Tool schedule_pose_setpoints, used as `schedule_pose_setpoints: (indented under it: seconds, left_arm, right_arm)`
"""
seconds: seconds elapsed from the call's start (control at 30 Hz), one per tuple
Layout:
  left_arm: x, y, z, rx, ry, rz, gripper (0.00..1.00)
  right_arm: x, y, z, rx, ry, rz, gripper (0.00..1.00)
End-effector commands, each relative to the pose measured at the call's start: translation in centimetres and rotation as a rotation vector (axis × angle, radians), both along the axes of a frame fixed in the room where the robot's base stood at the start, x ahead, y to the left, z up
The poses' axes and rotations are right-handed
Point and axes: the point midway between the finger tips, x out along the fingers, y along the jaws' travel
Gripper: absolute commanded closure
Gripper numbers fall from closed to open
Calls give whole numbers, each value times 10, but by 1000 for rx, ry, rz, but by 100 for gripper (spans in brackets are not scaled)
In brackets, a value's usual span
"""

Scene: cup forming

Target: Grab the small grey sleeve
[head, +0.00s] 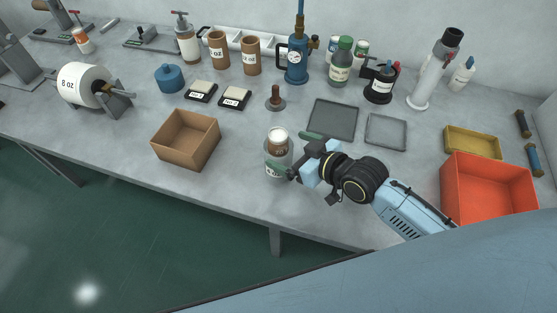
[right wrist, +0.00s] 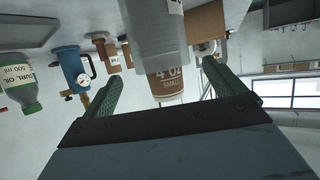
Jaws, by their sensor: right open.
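The small grey sleeve (head: 270,165) is a pale, partly see-through cylinder standing near the front edge of the bench. A brown piece with a white top (head: 278,139) shows at its upper end. In the right wrist view the grey sleeve (right wrist: 155,28) is above the brown piece (right wrist: 168,86), whose label reads "4 OZ SMALL". My right gripper (head: 296,156) is open, with its green-padded fingers either side of the sleeve and brown piece. In the right wrist view a gap shows between the gripper's fingers (right wrist: 160,72) and the piece. My left gripper is not in view.
An open cardboard box (head: 185,140) stands to the left and a red-orange bin (head: 487,190) to the right. A dark grey tray (head: 333,119) and a lighter tray (head: 386,131) lie behind the gripper. A brown-handled tool (head: 275,97) stands behind the sleeve. Bare bench lies between box and sleeve.

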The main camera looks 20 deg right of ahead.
Motion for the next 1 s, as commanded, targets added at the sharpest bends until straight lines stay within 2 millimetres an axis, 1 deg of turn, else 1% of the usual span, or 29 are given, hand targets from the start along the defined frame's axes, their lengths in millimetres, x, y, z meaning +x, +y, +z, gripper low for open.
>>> schedule_pose_setpoints:
  seconds: [0.03,0.17,0.3,0.57,0.6,1.0]
  left_arm:
    - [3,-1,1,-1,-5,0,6]
    - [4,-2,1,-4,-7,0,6]
    - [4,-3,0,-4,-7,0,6]
    - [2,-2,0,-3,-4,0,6]
    - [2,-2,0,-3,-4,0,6]
    - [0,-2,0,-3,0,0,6]
  right_arm:
    - [5,4,-2,3,-1,-1,5]
    - [19,16,-11,4,0,0,5]
    - [32,22,-17,2,-2,0,5]
    - [34,24,-19,0,-1,0,5]
    - [34,24,-19,0,-1,0,7]
    - [34,24,-19,1,-1,0,59]
